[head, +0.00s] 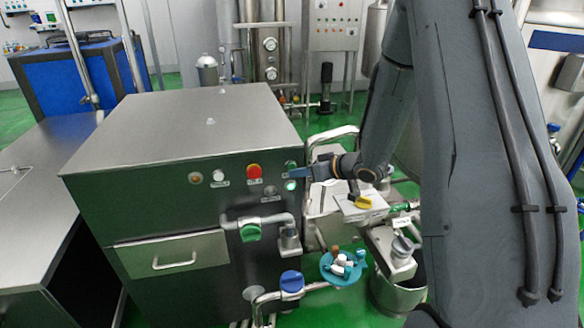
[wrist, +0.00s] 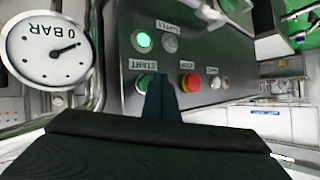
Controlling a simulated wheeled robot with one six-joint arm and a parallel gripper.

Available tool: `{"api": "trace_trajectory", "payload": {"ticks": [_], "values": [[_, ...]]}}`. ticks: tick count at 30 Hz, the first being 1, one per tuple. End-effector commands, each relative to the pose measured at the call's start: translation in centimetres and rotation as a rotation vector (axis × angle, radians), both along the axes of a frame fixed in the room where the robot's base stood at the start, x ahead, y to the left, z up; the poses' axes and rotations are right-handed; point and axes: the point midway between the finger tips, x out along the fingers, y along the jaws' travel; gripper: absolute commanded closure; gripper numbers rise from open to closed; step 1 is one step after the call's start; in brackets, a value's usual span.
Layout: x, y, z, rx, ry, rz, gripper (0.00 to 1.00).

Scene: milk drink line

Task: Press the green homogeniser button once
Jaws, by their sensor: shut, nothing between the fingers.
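The green homogeniser button (wrist: 146,83), beside a START label, is on the steel panel in the wrist view and partly hidden by my fingers. My gripper (wrist: 161,78) is shut and empty, its tip overlapping the button's edge. I cannot tell whether it touches or presses it. In the head view my gripper (head: 292,172) points left at the right end of the homogeniser's front panel (head: 150,199). A lit green lamp (wrist: 143,41) is near the button; it also glows in the head view (head: 291,185).
A red button (wrist: 190,82) on a yellow base and a white button (wrist: 215,82) sit beside the green one. An unlit grey lamp (wrist: 170,44) and a pressure gauge (wrist: 49,50) are close. A pipe with a green valve handle (head: 250,231) juts out below the panel.

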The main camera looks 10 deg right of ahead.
Motion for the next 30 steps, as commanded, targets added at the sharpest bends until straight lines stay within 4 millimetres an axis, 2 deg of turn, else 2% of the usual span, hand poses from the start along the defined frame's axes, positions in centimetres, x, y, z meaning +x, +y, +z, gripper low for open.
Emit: {"api": "trace_trajectory", "payload": {"ticks": [11,24,30], "values": [[-0.4,0.0,0.0,0.000,0.001,0.000,1.00],[-4.3,0.0,0.0,0.001,0.002,-0.001,1.00],[-5.1,0.0,0.0,-0.001,0.001,0.000,1.00]]}}
